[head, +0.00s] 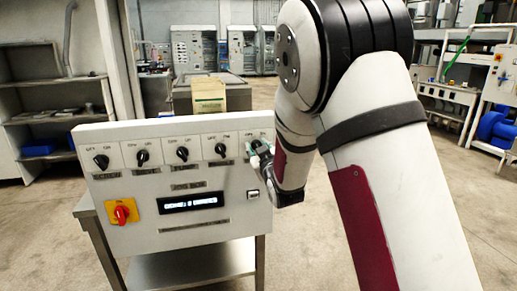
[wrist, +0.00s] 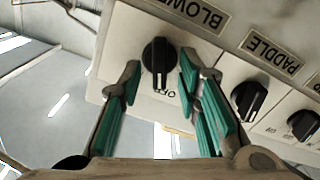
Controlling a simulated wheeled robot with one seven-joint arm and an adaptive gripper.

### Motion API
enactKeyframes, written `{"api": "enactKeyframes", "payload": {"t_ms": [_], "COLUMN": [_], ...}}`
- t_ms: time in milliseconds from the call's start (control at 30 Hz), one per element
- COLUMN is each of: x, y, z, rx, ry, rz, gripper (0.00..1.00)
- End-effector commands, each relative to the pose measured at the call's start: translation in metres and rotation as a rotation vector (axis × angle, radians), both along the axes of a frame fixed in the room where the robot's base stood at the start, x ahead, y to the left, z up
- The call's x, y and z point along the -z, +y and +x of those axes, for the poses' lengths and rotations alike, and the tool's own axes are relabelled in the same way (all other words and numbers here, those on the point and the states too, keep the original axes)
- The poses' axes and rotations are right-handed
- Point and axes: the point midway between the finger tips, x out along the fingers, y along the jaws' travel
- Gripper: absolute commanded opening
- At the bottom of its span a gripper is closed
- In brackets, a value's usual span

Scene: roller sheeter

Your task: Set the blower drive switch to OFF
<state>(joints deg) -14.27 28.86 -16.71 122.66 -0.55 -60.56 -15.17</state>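My gripper (wrist: 160,70) is open, with one green-padded finger on each side of the knob; a gap shows on the left, and I cannot tell whether the right finger touches. In the head view, my gripper (head: 261,158) is at the right end of the control panel's (head: 110,180) knob row and largely hides this switch.
The PADDLE knob (wrist: 249,100) sits close beside my right finger in the wrist view. Several similar knobs line the panel. Below them are a red and yellow main switch (head: 122,212), a lit display (head: 190,203) and a small rocker switch (head: 252,195). A box (head: 208,95) stands behind.

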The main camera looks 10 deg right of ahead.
Motion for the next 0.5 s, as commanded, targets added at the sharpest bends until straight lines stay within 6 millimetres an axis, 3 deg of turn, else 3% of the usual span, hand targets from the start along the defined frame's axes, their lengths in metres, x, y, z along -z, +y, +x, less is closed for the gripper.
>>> {"api": "enactKeyframes", "payload": {"t_ms": [267,500], "x": [0.000,0.000], "y": [0.000,0.000], "z": [-0.010,-0.055], "rx": [0.000,0.000], "ry": [0.000,0.000], "rz": [0.002,0.002], "gripper": [0.31,0.31]}}
